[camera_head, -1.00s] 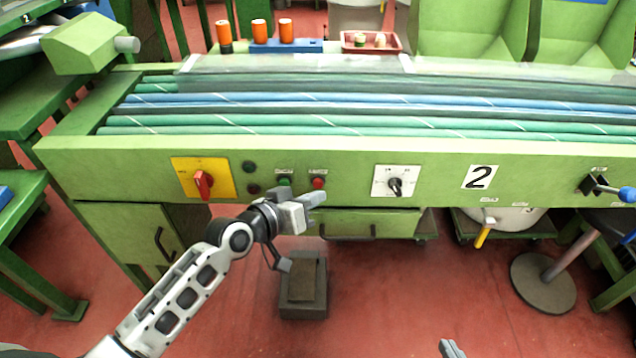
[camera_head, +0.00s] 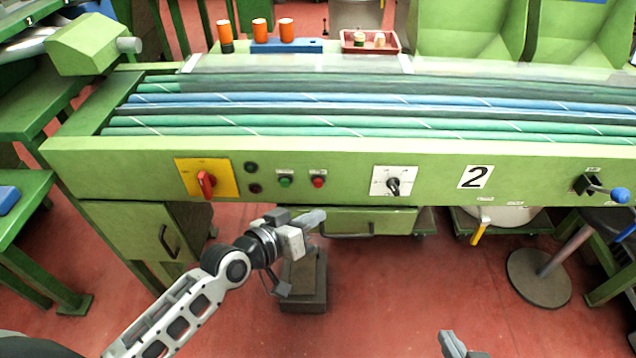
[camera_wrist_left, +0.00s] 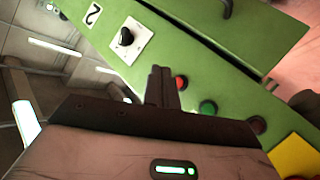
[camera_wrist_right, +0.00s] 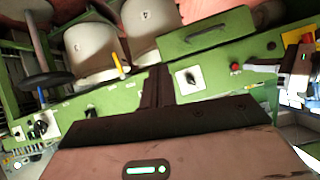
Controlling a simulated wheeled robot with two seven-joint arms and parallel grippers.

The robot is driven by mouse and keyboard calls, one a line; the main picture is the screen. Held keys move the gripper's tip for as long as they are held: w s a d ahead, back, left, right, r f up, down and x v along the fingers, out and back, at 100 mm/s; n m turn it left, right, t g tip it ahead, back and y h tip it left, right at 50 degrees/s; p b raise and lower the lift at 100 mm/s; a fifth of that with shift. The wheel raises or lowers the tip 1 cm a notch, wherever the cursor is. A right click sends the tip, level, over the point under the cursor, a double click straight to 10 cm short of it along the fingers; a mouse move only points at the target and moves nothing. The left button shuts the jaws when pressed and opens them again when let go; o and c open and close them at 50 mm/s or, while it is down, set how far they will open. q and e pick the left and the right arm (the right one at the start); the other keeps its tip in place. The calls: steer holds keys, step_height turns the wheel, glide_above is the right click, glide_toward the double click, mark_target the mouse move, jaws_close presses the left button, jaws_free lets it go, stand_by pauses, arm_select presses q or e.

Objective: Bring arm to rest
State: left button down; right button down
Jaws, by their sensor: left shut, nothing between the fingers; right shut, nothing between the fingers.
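My left gripper (camera_head: 312,220) is shut and empty. It hangs in front of the green machine's front panel (camera_head: 340,187), below the green button (camera_head: 285,182) and the red button (camera_head: 318,182), apart from them. Its closed fingers also show in the left wrist view (camera_wrist_left: 162,88), with the red button (camera_wrist_left: 181,83) and green button (camera_wrist_left: 208,107) beyond. My right gripper (camera_head: 450,342) shows only in part at the bottom edge of the head view. In the right wrist view its fingers (camera_wrist_right: 157,88) are shut and empty, pointing toward the panel.
The panel carries a yellow plate with a red switch (camera_head: 206,184), a black selector knob (camera_head: 393,186) and a blue-tipped lever (camera_head: 620,195). A grey pedal block (camera_head: 305,280) stands on the red floor below my left gripper.

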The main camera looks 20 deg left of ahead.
stand_by(0.5)
